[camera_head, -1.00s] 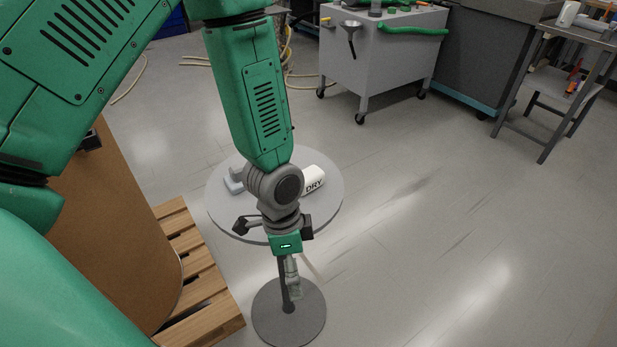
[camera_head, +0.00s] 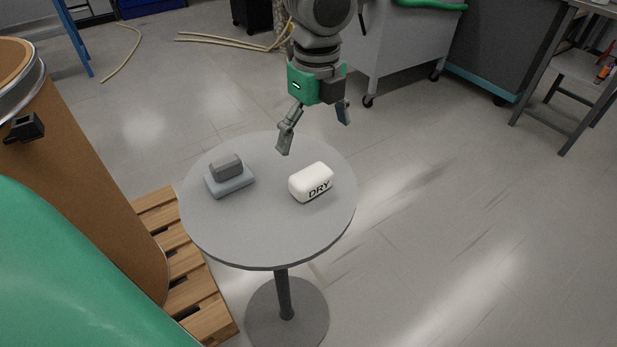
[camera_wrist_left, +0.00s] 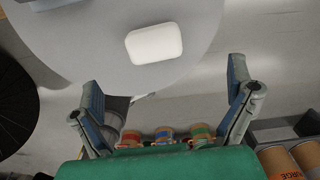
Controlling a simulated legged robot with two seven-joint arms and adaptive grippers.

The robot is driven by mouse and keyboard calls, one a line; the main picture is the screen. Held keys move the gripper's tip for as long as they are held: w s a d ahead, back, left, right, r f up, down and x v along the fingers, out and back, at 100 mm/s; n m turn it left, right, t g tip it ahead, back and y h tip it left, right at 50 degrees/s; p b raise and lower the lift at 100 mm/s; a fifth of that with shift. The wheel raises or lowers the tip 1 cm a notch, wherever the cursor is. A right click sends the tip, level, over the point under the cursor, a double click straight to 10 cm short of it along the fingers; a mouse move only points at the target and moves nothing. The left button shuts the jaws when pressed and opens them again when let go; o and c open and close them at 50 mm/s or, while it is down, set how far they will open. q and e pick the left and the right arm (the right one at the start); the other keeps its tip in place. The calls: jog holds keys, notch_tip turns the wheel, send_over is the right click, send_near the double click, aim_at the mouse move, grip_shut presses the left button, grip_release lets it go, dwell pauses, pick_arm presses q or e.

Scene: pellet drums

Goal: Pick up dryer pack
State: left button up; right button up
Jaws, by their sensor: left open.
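The dryer pack (camera_head: 311,182) is a white rounded block marked DRY. It lies on the right part of the round grey table (camera_head: 265,235). My left gripper (camera_head: 315,132) is open and empty, above and beyond the pack at the table's far side, fingers pointing down. In the left wrist view the pack (camera_wrist_left: 154,44) lies beyond the two spread fingers (camera_wrist_left: 167,90), clear of both. My right gripper is in neither view.
A grey block on a blue-grey base (camera_head: 230,180) sits on the table left of the pack. A tall brown drum (camera_head: 95,170) stands on a wooden pallet (camera_head: 190,275) at the left. A grey cart (camera_head: 405,50) stands behind.

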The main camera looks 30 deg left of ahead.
aim_at(309, 172)
pick_arm(q)
jog(key=f, duration=0.1)
jog(key=d+f, duration=0.1)
jog(key=f, duration=0.1)
jog(key=f+b, duration=0.1)
jog(key=f, duration=0.1)
jog(key=shift+s+d, duration=0.15)
jog(key=shift+d, duration=0.25)
jog(key=a+f, duration=0.1)
jog(key=a+f+b, duration=0.1)
jog(key=shift+s+a+f, duration=0.2)
jog(key=shift+a+f, duration=0.1)
jog(key=f, duration=0.2)
jog(key=f+b, duration=0.1)
jog(key=shift+s+d+f, duration=0.15)
jog(key=shift+d+f, duration=0.05)
jog(key=shift+f, duration=0.15)
jog(key=shift+d+f, duration=0.1)
jog(key=shift+d, duration=0.6)
jog(key=shift+a, duration=0.35)
jog(key=c, duration=1.2)
jog(key=shift+a, duration=0.45)
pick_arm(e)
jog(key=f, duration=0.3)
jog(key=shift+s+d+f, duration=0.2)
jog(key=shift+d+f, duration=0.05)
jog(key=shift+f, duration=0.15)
